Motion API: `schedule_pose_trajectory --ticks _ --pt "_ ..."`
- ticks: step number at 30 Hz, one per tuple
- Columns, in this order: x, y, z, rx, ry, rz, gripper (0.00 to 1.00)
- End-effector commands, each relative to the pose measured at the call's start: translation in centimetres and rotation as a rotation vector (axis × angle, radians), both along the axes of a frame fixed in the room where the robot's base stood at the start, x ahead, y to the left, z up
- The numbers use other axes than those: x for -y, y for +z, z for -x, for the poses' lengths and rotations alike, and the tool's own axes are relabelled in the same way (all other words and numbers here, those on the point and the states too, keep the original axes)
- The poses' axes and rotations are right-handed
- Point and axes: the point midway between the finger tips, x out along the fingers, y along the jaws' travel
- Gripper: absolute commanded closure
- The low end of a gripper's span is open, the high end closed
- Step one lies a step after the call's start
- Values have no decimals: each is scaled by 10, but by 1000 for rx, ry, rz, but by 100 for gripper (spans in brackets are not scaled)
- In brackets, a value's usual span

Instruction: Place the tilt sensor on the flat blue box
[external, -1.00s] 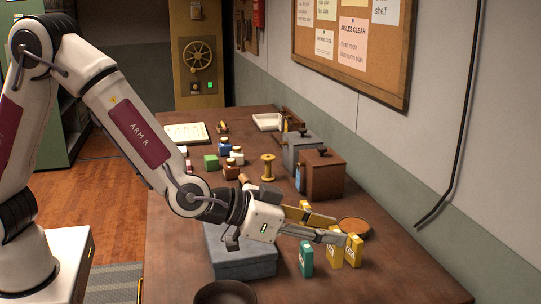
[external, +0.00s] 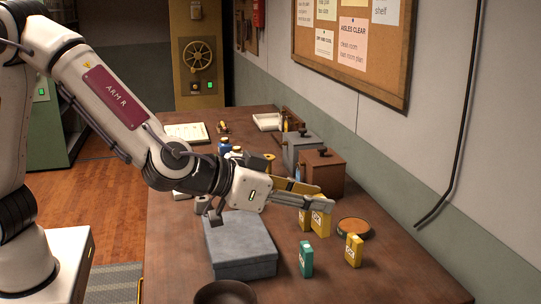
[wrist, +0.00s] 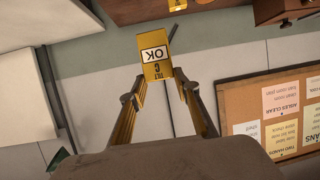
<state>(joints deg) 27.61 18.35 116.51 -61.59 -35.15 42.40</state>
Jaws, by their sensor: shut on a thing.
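My gripper (external: 326,197) is shut on a yellow box marked TILT C and OK, the tilt sensor (external: 321,224). In the wrist view, the tilt sensor (wrist: 154,57) sits between my two fingertips (wrist: 154,90). In the external view it hangs below the fingers, above the table to the right of the flat blue box. The flat blue box (external: 240,252) is grey-blue, lies on the table below and left of my gripper, and has a clear top. The wrist view does not show it.
A teal box (external: 306,259) and another yellow box (external: 354,251) stand right of the blue box. A round brown dish (external: 355,228) lies behind them. A dark bowl (external: 226,293) is at the front. Lidded boxes (external: 321,172) stand farther back by the wall.

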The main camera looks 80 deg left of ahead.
Motion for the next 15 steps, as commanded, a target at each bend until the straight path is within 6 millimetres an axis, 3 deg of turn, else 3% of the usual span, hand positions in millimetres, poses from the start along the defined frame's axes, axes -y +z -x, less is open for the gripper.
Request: schedule_pose_trajectory --ticks 8,15 --pt "-33 19 19 2 144 2 100" --pt "-82 27 52 1 344 0 100"
